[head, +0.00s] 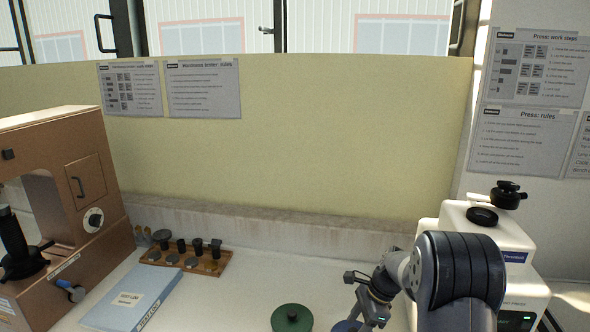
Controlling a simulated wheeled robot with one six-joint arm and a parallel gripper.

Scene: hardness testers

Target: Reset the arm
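My arm (455,272) reaches in from the lower right of the head view, its dark ribbed joint in front of a white machine. My gripper (372,308) is at the bottom edge, right of centre, above the white bench. Its fingertips are not clearly visible, so I cannot tell whether it is open or holds anything. A dark green round lidded object (291,318) is to its left, apart from it. A blue round thing (347,326) shows partly beside and below the gripper, cut by the frame edge.
A brown hardness tester (62,190) stands at left. A blue-and-white logbook (134,299) and a wooden rack (186,259) with several dark pieces lie on the bench (240,290). The white press (490,232) stands behind my arm. A low ledge and yellow panel (320,150) close the back.

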